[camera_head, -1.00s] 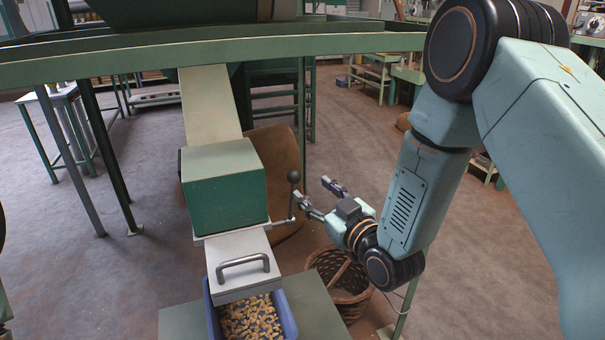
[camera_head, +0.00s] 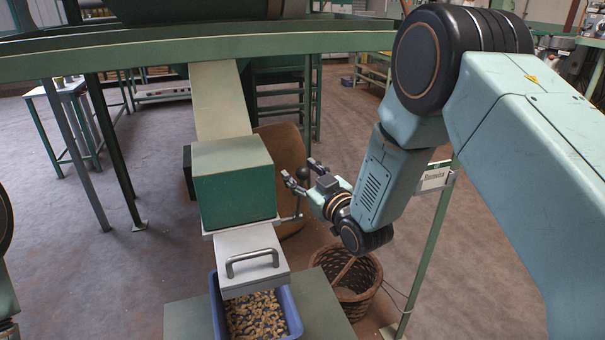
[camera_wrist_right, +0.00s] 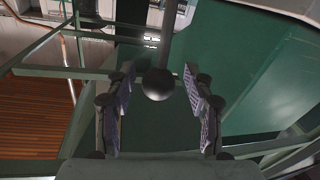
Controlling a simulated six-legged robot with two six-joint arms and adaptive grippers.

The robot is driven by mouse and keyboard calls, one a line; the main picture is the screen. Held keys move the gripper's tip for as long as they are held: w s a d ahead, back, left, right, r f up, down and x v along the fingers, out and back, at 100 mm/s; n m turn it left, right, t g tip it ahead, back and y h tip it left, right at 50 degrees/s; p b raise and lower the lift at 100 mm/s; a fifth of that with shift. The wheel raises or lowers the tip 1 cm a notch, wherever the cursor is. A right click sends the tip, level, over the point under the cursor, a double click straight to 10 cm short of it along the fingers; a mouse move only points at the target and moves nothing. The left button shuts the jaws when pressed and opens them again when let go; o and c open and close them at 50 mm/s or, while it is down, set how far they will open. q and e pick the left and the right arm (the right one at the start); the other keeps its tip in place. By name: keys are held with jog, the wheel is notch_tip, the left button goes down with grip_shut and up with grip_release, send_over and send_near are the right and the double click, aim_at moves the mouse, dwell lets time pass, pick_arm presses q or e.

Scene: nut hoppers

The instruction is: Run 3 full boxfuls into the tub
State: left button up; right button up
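The green box (camera_head: 234,184) sits under a pale chute (camera_head: 219,100). Below it is a light grey plate with a bar handle (camera_head: 252,262). A blue tub (camera_head: 293,313) holding many nuts (camera_head: 256,315) stands under the plate. A lever with a dark ball knob (camera_wrist_right: 158,84) rises at the box's right side. My right gripper (camera_head: 297,173) is at this knob. In the right wrist view its two fingers stand apart on either side of the knob (camera_wrist_right: 158,105), with gaps visible. My left gripper is not in view; only a bit of my left arm shows at the left edge.
A wicker basket (camera_head: 371,273) stands on the floor right of the tub's green table (camera_head: 187,318). A green post with a sign (camera_head: 434,180) stands behind my right arm. A green beam (camera_head: 100,65) crosses above the chute. Floor at left is open.

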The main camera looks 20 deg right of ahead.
jog(key=shift+d, duration=0.15)
jog(key=shift+c, duration=1.4)
jog(key=c, duration=0.5)
grip_shut()
